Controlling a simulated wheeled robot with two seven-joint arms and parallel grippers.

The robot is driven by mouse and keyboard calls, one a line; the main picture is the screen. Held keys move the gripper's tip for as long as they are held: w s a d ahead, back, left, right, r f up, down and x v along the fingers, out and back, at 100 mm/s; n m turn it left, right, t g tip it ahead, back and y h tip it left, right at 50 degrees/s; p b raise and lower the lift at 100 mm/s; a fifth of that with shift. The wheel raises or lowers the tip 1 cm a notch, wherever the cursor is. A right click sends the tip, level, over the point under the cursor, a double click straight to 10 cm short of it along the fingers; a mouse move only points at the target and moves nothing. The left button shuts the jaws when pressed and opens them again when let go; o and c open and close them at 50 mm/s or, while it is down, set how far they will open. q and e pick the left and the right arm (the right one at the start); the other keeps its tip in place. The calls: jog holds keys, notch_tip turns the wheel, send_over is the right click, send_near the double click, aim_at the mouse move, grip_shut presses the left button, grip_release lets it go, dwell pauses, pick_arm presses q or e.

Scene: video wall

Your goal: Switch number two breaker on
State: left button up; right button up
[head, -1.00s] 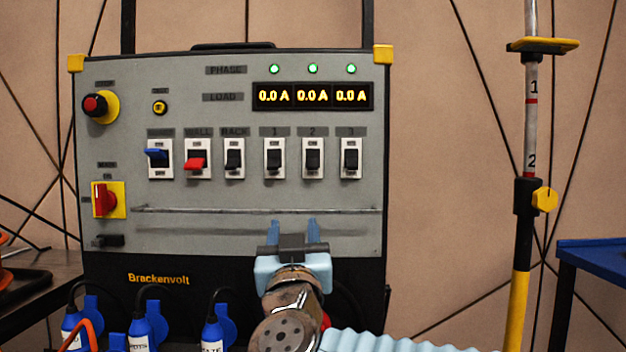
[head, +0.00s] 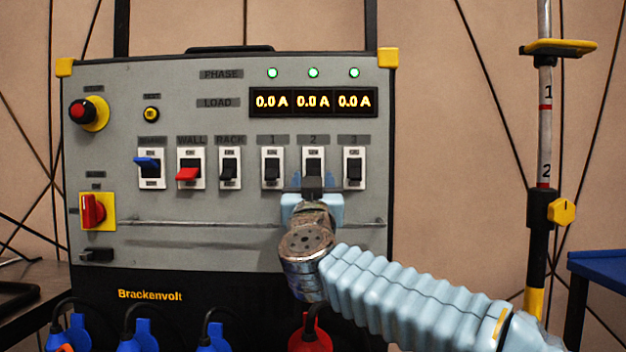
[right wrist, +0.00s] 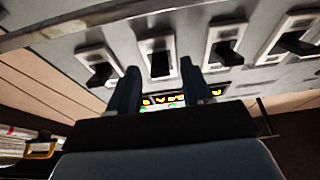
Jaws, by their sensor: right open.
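The number two breaker (head: 313,165) is a black lever on a white plate, under the label "2" on the grey panel. Its lever seems to point down, like its neighbours, though my gripper partly covers it. My right gripper (head: 313,184) is open just below and in front of this breaker. In the right wrist view the panel appears upside down, and the number two breaker (right wrist: 158,62) shows between the two dark fingers of the right gripper (right wrist: 162,85). I cannot tell whether they touch it. My left gripper is not in view.
Breaker 1 (head: 272,168) and breaker 3 (head: 354,168) sit close on either side. A horizontal rail (head: 200,222) runs below the row. Three green phase lamps glow above the load display (head: 313,102), which reads 0.0 A throughout. A striped pole (head: 545,110) stands right.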

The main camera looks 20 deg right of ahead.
jog(key=shift+w+d+r, duration=0.1)
jog(key=shift+w, duration=0.2)
